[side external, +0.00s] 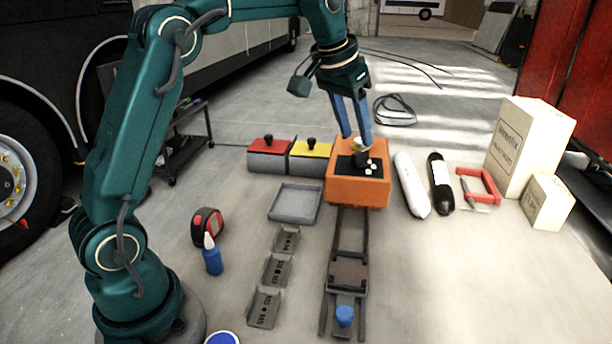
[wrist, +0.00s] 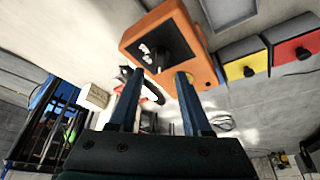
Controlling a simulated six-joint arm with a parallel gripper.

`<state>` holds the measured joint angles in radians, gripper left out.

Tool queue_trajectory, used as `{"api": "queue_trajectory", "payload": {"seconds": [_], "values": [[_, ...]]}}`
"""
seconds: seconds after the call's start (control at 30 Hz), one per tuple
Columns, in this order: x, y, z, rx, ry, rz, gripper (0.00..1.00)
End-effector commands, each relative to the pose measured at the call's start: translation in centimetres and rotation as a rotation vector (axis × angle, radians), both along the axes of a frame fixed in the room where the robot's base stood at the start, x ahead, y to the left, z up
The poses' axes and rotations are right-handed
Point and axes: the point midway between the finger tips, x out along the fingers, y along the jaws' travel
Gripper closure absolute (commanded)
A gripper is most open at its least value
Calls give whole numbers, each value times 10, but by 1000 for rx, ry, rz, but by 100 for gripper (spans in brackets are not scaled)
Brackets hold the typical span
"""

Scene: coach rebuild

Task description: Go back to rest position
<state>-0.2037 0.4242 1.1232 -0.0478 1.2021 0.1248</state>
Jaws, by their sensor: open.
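My gripper (side external: 354,122) has two blue fingers pointing down, spread apart. It is above the orange box (side external: 357,190), near the black plate and small fittings on the box's top. In the wrist view the fingers (wrist: 157,98) stand apart with nothing clearly held between them, and the orange box (wrist: 200,62) lies beyond their tips. In the side view a small pale and yellowish round part (side external: 358,143) shows by the fingertips; I cannot tell whether they touch it.
Lidded red (side external: 268,163) and yellow (side external: 309,163) bins stand left of the orange box. A grey tray (side external: 295,203), several labelled brackets and a rail (side external: 347,272) lie in front. The table's front right is clear.

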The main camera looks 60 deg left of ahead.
Motion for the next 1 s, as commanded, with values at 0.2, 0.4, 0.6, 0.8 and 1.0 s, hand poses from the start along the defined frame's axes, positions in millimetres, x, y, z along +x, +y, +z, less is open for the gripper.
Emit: {"api": "queue_trajectory", "payload": {"seconds": [0.2,0.4,0.6,0.8,1.0], "values": [[-3,0,7,0,1,1,51],[-3,-1,7,0,-1,-3,51],[-17,-15,41,15,-74,-32,51],[-69,-40,63,24,-124,-73,51],[-127,-57,56,24,-152,-99,51]]}}
